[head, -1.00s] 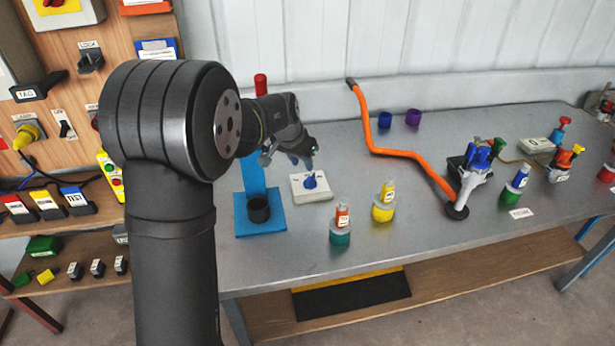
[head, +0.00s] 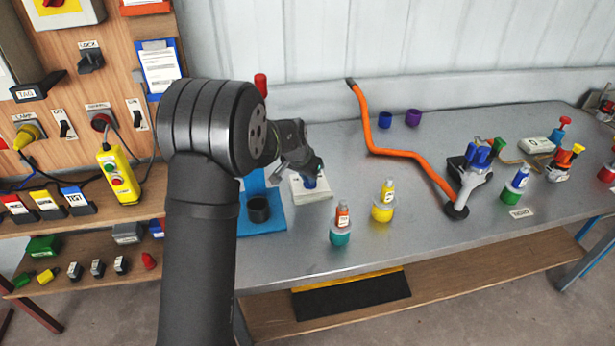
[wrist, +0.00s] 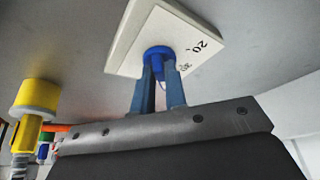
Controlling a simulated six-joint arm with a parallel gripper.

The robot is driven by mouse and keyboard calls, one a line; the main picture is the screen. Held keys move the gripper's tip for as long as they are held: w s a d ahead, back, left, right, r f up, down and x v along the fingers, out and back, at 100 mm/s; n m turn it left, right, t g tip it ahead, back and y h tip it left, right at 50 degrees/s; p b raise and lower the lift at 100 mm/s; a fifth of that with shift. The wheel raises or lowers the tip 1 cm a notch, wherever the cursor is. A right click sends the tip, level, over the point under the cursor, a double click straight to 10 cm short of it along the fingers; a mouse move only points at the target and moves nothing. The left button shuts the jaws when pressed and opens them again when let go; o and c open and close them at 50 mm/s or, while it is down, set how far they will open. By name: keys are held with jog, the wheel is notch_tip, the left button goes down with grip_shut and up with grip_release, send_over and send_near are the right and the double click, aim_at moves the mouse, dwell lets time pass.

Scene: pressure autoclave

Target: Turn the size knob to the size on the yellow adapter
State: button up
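The blue size knob (wrist: 158,52) sits on a white plate (wrist: 132,28), which also lies on the bench in the head view (head: 318,191). Dark marks including "20" are printed beside the knob; another mark is too small to read surely. My gripper (wrist: 159,75) is at the knob, with one blue finger on each side of its raised grip. I cannot tell whether the fingers press on it. The yellow adapter (head: 382,213) stands upright to the right, with a label (head: 389,190) too small to read. It also shows in the wrist view (wrist: 36,96).
A blue stand with a black cup (head: 258,210) is left of the plate. A teal-based adapter with an orange top (head: 341,236) stands in front. An orange hose (head: 376,141) runs along the bench behind. Clear bench lies between the yellow adapter and the hose.

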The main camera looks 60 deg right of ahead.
grip_shut()
jog(key=shift+w, duration=0.1)
jog(key=shift+m, duration=0.7)
jog(key=o, duration=0.6)
grip_release()
jog(key=shift+c, duration=0.2)
